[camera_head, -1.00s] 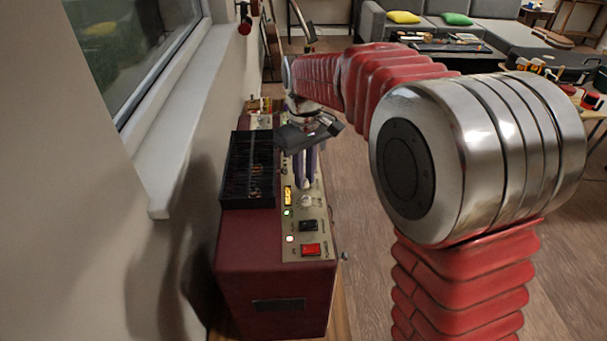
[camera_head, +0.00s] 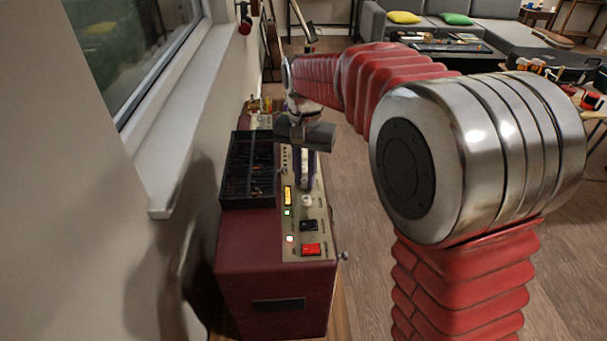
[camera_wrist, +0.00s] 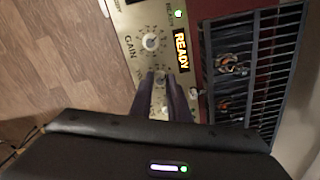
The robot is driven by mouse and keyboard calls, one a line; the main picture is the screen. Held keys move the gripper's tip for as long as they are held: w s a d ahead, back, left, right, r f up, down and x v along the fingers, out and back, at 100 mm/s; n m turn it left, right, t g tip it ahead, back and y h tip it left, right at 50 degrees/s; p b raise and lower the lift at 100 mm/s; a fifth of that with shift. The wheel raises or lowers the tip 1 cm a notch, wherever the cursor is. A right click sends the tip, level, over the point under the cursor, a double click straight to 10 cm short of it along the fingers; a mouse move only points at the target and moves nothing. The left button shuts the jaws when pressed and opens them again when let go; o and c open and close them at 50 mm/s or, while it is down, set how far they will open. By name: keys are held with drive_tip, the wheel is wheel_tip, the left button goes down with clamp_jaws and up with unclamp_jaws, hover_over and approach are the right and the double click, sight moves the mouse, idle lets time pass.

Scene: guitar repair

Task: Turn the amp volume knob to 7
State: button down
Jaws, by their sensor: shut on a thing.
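The dark red amp (camera_head: 272,268) stands against the wall with a cream control panel on top. My gripper (camera_head: 307,186) points down at this panel, wrist above it. In the wrist view its two purple-grey fingers (camera_wrist: 163,80) close around a small pale knob, the volume knob (camera_wrist: 160,92), beside the GAIN knob (camera_wrist: 150,42). The fingers hide most of the volume knob and its scale, so its setting cannot be read. The GAIN knob, with its printed dial, is clear of the fingers.
A black slotted grille (camera_head: 249,170) lies beside the panel. A black switch (camera_head: 309,225) and red switch (camera_head: 311,249) are at the near end. Wall and window sill are left; open floor is right.

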drive_tip(key=m, duration=0.4)
drive_tip(key=shift+w+m, duration=0.1)
drive_tip(key=shift+m, duration=0.2)
drive_tip(key=m, duration=0.3)
drive_tip(key=shift+r+m, duration=0.1)
drive_tip(key=shift+m, duration=0.2)
drive_tip(key=m, duration=0.4)
drive_tip(key=shift+m, duration=2.1)
drive_tip(key=c, duration=1.7)
unclamp_jaws()
drive_tip(key=shift+o, duration=0.2)
